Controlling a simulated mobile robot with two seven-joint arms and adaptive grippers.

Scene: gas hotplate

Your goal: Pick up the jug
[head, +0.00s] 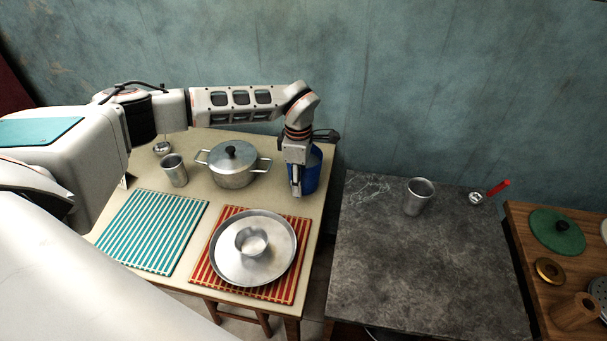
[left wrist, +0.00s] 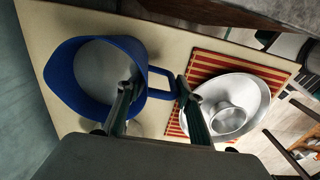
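The blue jug (head: 313,170) stands at the back right of the cream table, partly hidden behind my left gripper (head: 297,188) in the head view. In the left wrist view the jug (left wrist: 68,72) shows its open round mouth, with its handle (left wrist: 162,72) pointing right. My left gripper (left wrist: 156,88) is open there, one finger over the jug's mouth and the other just right of the handle. The handle lies between the fingers; I cannot tell whether they touch it. My right gripper is in neither view.
A lidded pot (head: 233,172) and a metal cup (head: 174,171) stand left of the jug. A metal pan (head: 222,262) holding a small bowl (head: 251,243) sits on a red striped mat (head: 207,270) in front. A dark counter (head: 400,265) with another cup (head: 419,195) is across a gap.

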